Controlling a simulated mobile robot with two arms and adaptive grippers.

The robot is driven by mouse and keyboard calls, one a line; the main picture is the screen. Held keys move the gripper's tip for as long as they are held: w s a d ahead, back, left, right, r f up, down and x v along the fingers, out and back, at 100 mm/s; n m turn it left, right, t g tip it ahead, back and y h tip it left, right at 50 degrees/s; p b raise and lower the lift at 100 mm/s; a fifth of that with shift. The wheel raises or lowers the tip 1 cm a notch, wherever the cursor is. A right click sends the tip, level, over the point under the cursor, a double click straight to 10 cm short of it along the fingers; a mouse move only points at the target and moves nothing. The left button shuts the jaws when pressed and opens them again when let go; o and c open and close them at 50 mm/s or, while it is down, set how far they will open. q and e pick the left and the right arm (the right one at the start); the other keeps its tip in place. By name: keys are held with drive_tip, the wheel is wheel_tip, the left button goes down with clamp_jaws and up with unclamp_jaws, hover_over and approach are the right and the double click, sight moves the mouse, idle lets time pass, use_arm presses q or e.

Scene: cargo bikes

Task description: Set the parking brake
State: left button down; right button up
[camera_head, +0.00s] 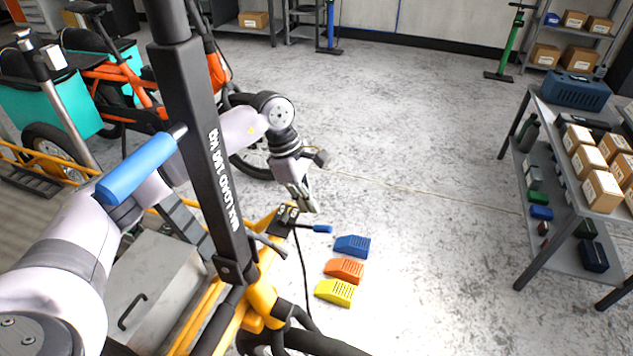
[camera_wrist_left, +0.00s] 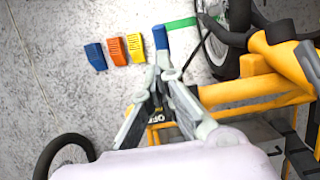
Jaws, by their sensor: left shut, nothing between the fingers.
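A small lever with a blue tip (camera_head: 322,229) sticks out to the right from a black bracket (camera_head: 283,220) on the yellow bike frame (camera_head: 262,300). It is likely the parking brake lever. My left gripper (camera_head: 309,207) is shut and empty, just above and left of the blue tip. In the wrist view the blue tip (camera_wrist_left: 160,38) shows just beyond the shut fingertips (camera_wrist_left: 158,68). Whether they touch the lever I cannot tell. Part of an "OFF" label (camera_wrist_left: 183,148) shows on the frame behind the fingers. My right gripper is not in view.
Blue (camera_head: 352,246), orange (camera_head: 344,270) and yellow (camera_head: 335,292) wedge blocks lie on the floor beside the lever. A black post marked "MAX LOAD 100 KG" (camera_head: 205,150) with a blue grip (camera_head: 140,168) crosses before my arm.

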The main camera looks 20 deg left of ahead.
use_arm(q)
drive_tip(key=d+r+p, duration=0.2)
drive_tip(key=d+r, duration=0.2)
drive_tip(key=r, duration=0.8)
drive_tip(key=shift+p, duration=0.3)
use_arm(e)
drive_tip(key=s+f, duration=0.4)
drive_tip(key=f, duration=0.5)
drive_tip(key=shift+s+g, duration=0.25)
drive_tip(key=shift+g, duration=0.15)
use_arm(q)
drive_tip(key=shift+w+r, duration=0.1)
drive_tip(key=shift+w, duration=0.05)
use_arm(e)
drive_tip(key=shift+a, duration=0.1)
